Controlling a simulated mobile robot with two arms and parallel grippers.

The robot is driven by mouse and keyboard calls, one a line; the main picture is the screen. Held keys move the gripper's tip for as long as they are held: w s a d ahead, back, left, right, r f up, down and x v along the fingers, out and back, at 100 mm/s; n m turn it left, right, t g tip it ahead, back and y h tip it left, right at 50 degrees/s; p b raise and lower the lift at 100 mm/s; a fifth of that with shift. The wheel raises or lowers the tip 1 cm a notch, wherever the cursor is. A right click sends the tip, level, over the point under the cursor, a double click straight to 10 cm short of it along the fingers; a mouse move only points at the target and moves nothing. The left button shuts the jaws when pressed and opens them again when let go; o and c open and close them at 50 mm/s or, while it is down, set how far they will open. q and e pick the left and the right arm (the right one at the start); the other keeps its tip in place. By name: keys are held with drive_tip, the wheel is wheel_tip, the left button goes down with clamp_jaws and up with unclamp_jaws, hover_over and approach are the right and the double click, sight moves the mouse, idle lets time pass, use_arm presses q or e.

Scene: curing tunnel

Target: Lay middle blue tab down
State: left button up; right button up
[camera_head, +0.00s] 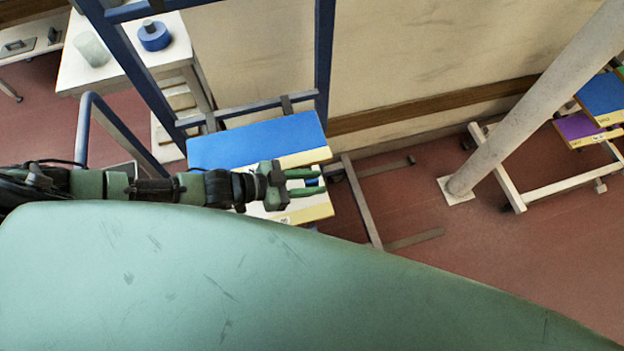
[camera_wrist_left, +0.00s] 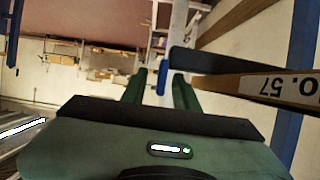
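A blue tab (camera_wrist_left: 162,77) shows in the left wrist view between the two green fingers of my left gripper (camera_wrist_left: 159,92). The fingers are apart, and I cannot tell whether either one touches the tab. In the head view my left gripper (camera_head: 303,182) is open at the right end of the stacked boards, with a bit of blue (camera_head: 313,181) between its fingers. The upper board (camera_head: 250,142) has a blue top and a pale yellow edge. A lower pale board (camera_head: 308,209) is partly hidden by my arm. My right gripper is not in view.
A blue upright frame (camera_head: 323,60) stands behind the boards against a beige wall. A grey slanting post (camera_head: 530,110) stands at right. More boards (camera_head: 602,98) sit on another rack at far right. A white table (camera_head: 118,60) holds a cup and a blue roll.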

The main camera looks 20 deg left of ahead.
use_arm(q)
clamp_jaws()
drive_tip(key=shift+s+t, duration=0.1)
drive_tip(key=shift+t, duration=0.2)
drive_tip(key=f+m+t+b, duration=0.1)
drive_tip(key=m+t+b, duration=0.1)
drive_tip(key=m, duration=0.2)
drive_tip(key=s+d+f+m+t+b, duration=0.1)
drive_tip(key=m+t+b, duration=0.1)
drive_tip(key=m, duration=0.3)
drive_tip(key=s+f+m+t+y+b, duration=0.1)
drive_tip(key=m+t+b, duration=0.2)
drive_tip(key=m+b, duration=0.1)
drive_tip(key=shift+s+d+m, duration=0.1)
drive_tip(key=shift+d+m, duration=0.2)
idle(0.7)
